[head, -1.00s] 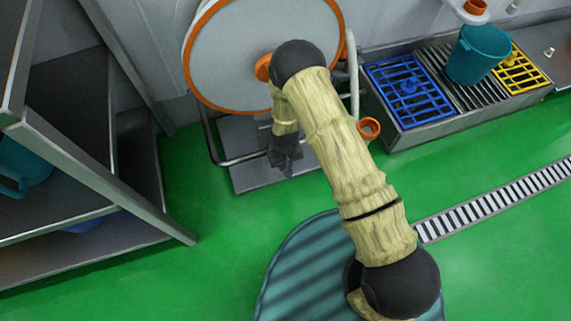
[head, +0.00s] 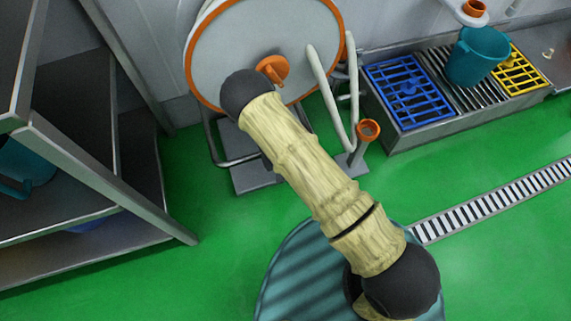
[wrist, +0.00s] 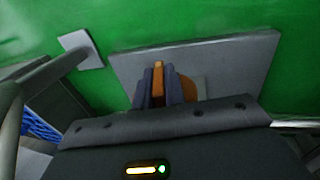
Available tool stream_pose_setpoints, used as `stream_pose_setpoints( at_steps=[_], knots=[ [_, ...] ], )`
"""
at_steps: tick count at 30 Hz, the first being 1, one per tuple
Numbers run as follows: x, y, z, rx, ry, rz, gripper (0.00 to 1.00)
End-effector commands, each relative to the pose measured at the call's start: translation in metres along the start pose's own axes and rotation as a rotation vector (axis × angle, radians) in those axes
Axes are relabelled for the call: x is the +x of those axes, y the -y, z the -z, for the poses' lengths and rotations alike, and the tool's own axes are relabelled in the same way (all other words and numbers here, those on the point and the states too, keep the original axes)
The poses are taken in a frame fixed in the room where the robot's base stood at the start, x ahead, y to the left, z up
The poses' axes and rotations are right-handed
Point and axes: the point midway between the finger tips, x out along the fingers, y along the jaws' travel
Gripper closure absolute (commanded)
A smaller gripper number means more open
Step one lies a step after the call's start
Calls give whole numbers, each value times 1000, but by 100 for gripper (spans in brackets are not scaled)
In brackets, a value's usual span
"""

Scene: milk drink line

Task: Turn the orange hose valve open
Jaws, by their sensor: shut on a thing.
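In the wrist view my gripper (wrist: 159,84) is shut on a narrow orange piece that looks like the lever of the orange hose valve (wrist: 158,66). A rounder orange part (wrist: 188,89) shows just right of the fingers, partly hidden by them. In the head view my gripper and the piece it holds are hidden behind my arm. The hose reel (head: 225,45) is a large grey disc with an orange rim. Its orange hub with a short handle (head: 273,68) shows just above right of my arm. I cannot tell how far the valve is turned.
The reel's grey base plate (head: 255,178) rests on the green floor. A pale hose (head: 326,98) hangs right of the disc, near an orange ring-shaped cup (head: 368,129). A metal shelf (head: 105,185) stands left; a drain trough (head: 425,130) with coloured grates stands right.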

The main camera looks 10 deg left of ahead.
Motion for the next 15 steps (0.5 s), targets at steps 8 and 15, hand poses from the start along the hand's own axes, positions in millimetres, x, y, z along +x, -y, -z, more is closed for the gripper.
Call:
stream_pose_setpoints(
  at_steps=[8,15],
  knots=[
    [1,3,-1,-8,-1,-179,100],
    [3,5,0,-8,-1,-349,100]
  ],
)
